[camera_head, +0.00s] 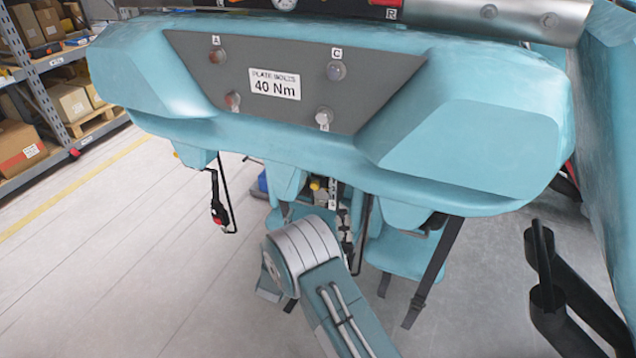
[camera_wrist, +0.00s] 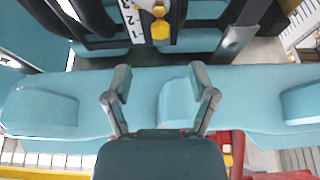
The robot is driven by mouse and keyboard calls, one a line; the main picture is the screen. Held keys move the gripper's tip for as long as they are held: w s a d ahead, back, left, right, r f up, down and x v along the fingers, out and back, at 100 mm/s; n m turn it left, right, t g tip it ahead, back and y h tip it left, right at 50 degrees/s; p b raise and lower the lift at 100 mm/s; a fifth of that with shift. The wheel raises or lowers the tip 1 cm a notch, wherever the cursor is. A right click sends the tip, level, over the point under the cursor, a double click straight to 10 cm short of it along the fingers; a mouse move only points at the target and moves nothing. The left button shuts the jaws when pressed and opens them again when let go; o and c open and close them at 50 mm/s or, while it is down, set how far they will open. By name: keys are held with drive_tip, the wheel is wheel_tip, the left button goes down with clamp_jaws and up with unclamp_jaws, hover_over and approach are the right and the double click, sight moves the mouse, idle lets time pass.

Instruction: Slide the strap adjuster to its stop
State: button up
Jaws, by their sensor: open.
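In the wrist view a white scale strip (camera_wrist: 137,22) marked 1, 2, 3 runs from the top edge. A yellow faceted piece (camera_wrist: 160,29) sits beside it near the 1; I cannot tell for certain that it is the strap adjuster. My gripper (camera_wrist: 160,76) is open and empty, its two fingers spread over a light-blue seat part. The strip and yellow piece lie beyond the fingertips, apart from them. In the head view a small yellow piece (camera_head: 315,185) and the strip (camera_head: 333,192) show under the car's front; my arm hides the gripper.
A teal train body (camera_head: 330,150) with a grey panel overhangs the work area. A dark strap (camera_head: 432,270) hangs at right, and a handle with red (camera_head: 219,212) at left. Shelves with boxes (camera_head: 60,100) stand far left. The floor at left is clear.

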sight(315, 189)
drive_tip(key=x, duration=1)
drive_tip(key=shift+a, duration=0.1)
clamp_jaws()
